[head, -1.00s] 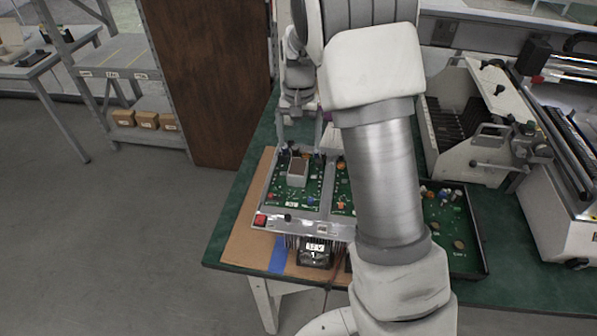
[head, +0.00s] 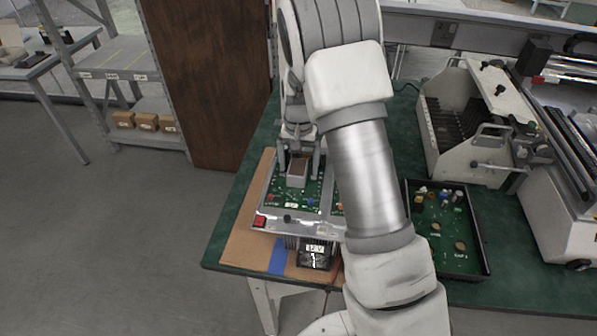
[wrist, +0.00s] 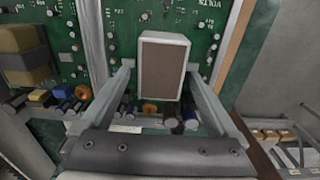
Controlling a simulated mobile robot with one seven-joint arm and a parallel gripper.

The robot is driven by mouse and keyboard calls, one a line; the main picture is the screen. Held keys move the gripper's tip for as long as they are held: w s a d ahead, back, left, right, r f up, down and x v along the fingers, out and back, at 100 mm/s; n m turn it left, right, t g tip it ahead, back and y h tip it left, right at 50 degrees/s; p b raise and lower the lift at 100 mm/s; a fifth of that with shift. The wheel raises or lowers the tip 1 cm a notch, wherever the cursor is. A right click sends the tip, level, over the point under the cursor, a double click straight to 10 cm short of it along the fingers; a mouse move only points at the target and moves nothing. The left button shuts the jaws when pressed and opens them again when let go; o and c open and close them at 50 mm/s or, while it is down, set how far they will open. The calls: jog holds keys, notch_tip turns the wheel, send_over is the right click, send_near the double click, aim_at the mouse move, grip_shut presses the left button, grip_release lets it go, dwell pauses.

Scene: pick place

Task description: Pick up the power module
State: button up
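The likely power module is a white box with a brown top (head: 298,170), standing upright on a green circuit board in the metal-framed fixture. It also shows in the wrist view (wrist: 163,66). My gripper (head: 298,158) is open over the board, one finger on each side of the box. My arm hides the fixture's right part in the head view.
Small capacitors and coils (wrist: 150,108) crowd the board near the fingers. A tan and grey block (wrist: 25,55) stands on the neighbouring board. A black tray (head: 485,255) with loose parts lies to the right, before a white machine (head: 460,150). The floor at left is clear.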

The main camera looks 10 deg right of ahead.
grip_shut()
jog(key=shift+w+r, duration=0.1)
jog(key=shift+r, duration=0.15)
dwell(0.4)
jog(key=shift+r, duration=0.6)
notch_tip(320, 180, up, 3)
jog(key=shift+f, duration=0.1)
jog(key=s+d+r+p, duration=0.4)
jog(key=s+d+r, duration=0.3)
jog(key=d+r, duration=0.2)
jog(key=shift+s+r, duration=0.2)
jog(key=shift+r, duration=0.7)
jog(key=shift+s, duration=0.1)
